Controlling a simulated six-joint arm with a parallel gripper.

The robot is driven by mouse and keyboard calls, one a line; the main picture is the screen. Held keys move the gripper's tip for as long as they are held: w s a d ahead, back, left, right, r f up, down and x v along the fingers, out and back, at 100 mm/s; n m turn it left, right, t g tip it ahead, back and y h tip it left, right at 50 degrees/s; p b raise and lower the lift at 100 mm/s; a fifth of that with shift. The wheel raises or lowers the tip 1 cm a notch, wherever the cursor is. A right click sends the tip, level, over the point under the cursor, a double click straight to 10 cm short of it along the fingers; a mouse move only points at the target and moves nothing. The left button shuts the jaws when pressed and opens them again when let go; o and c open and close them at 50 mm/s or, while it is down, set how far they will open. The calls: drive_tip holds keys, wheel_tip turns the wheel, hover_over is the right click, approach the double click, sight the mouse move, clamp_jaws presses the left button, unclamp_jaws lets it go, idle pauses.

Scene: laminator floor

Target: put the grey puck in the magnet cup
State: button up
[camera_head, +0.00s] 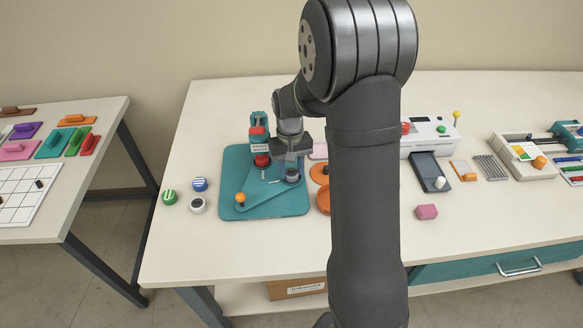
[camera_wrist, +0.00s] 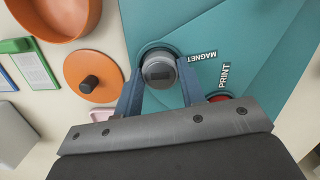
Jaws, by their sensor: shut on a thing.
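My gripper (camera_head: 291,168) is over the right part of a teal board (camera_head: 232,211). In the wrist view its two blue fingers (camera_wrist: 160,76) are shut on a small grey puck (camera_wrist: 158,69). A dark round rim, which looks like the magnet cup (camera_wrist: 144,50), shows just behind the puck beside the printed word MAGNET. The puck covers most of the rim, and I cannot tell whether it is above the cup or down in it. In the head view the fingers partly hide the puck.
A press with a red part (camera_head: 259,132) stands on the board left of my gripper. An orange knob (camera_head: 240,197) is at the front left. An orange bowl (camera_wrist: 58,14) and orange lid (camera_wrist: 92,78) lie close by. Green (camera_head: 169,197), blue (camera_head: 200,184) and white-black (camera_head: 198,205) pucks lie left.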

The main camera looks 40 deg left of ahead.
sight(292, 173)
drive_tip(key=o, duration=1)
drive_tip(key=shift+f, duration=0.1)
drive_tip(key=r, duration=0.8)
drive_tip(key=w+a+r, duration=0.1)
drive_tip(key=r, duration=0.3)
drive_tip(key=shift+a+r, duration=0.1)
drive_tip(key=shift+r, duration=0.05)
drive_tip(key=shift+s, duration=0.1)
drive_tip(key=f, duration=0.8)
drive_tip(key=d+f, duration=0.1)
drive_tip(key=f, duration=0.3)
drive_tip(key=shift+s+d+f, duration=0.1)
drive_tip(key=shift+s+f, duration=0.1)
drive_tip(key=shift+s, duration=0.2)
wheel_tip(292, 173, up, 3)
drive_tip(key=shift+f, duration=0.15)
drive_tip(key=shift+r, duration=0.5)
